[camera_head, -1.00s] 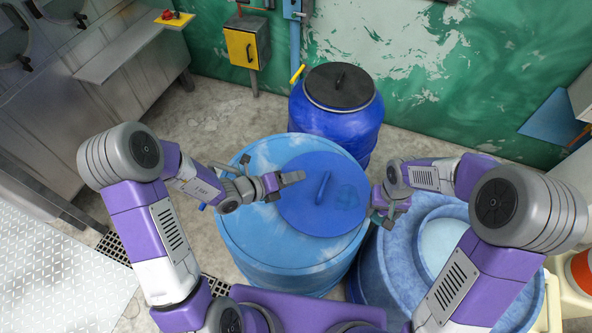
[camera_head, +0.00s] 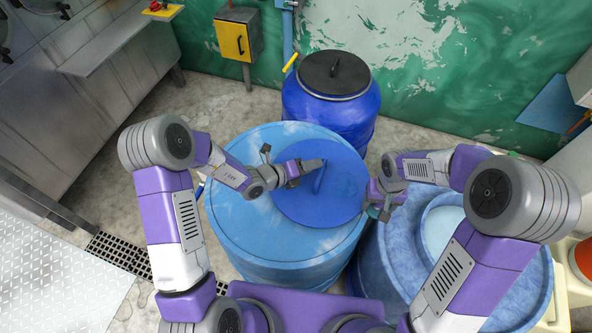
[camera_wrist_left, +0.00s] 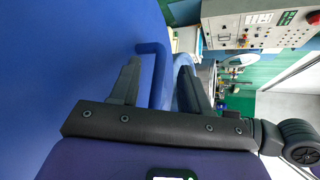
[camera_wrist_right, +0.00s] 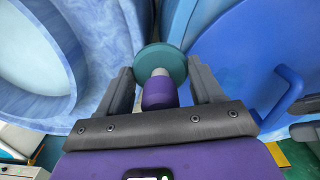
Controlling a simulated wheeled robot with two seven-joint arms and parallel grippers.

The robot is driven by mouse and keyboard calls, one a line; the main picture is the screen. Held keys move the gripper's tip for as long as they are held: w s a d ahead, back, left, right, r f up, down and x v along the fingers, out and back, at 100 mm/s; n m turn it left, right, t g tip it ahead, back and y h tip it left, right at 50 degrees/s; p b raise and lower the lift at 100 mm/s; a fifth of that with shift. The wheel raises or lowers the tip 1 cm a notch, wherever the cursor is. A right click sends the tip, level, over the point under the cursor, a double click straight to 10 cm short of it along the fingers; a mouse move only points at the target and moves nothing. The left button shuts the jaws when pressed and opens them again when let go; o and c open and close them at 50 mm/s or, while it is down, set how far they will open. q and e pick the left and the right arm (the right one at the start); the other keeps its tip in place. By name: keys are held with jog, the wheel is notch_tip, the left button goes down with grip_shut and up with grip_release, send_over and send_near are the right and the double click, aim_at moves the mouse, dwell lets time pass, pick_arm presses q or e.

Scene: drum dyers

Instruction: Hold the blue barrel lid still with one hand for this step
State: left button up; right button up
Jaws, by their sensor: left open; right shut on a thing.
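The blue barrel lid (camera_head: 335,208) lies flat on the light blue barrel (camera_head: 250,232), offset toward its right side. Its raised handle (camera_head: 319,182) stands upright on top. My left gripper (camera_head: 314,166) is open at the handle. In the left wrist view the handle (camera_wrist_left: 155,68) stands between the two spread fingers, with no clear contact. My right gripper (camera_head: 376,203) is at the lid's right edge, shut on a purple-handled tool (camera_wrist_right: 158,92) with a teal disc head. Whether that tool touches the lid is unclear.
A dark blue barrel (camera_head: 330,118) with a black lid stands behind. An open light blue barrel (camera_head: 400,285) with a pale interior stands on the right. A yellow wall box (camera_head: 231,38) and a metal counter (camera_head: 120,45) are at the left.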

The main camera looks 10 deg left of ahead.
pick_arm(q)
jog(key=shift+x, duration=1.8)
grip_shut()
